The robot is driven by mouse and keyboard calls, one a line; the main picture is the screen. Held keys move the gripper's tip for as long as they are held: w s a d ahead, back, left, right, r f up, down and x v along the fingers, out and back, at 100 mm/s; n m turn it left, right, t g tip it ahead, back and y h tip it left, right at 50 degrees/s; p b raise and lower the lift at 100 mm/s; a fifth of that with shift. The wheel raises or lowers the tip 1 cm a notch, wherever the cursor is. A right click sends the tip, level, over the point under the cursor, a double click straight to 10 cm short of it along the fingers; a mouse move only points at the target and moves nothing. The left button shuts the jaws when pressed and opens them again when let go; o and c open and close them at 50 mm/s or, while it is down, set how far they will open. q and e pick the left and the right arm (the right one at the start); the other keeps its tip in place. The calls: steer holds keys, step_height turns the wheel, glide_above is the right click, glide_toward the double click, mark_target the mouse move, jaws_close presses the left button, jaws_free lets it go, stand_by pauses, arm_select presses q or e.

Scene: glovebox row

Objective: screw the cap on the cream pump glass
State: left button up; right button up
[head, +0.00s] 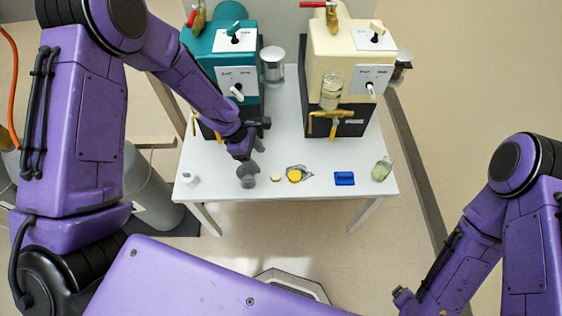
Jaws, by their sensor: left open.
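The cream pump (328,50) stands at the back right of the white table, on a black base. Its clear glass (331,90) is on the pump's front and looks pale yellowish inside; its rim is too small to make out. A small flat cream disc (276,178), which looks like a cap, lies near the table's front edge. My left gripper (254,139) is open and empty above the table, in front of the teal pump, up and left of the disc. My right gripper (404,296) is low at the right, off the table; its fingers are unclear.
The teal pump (222,50) stands at the back left. Along the front lie a white bottle (190,179), a grey object (247,177), a yellow item (295,175) on a clear wrapper, a blue block (344,178) and a greenish bottle (381,170). The table's middle (285,130) is clear.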

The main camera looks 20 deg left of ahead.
arm_select(q)
glide_toward(274, 175)
steer(key=shift+b+x, duration=0.35)
steer(key=shift+x, duration=0.8)
steer(key=shift+s+f, duration=0.1)
steer(key=shift+f, duration=0.25)
steer(key=shift+f, duration=0.1)
steer(key=x, duration=0.5)
steer(key=shift+d, duration=0.25)
steer(key=c, duration=1.1)
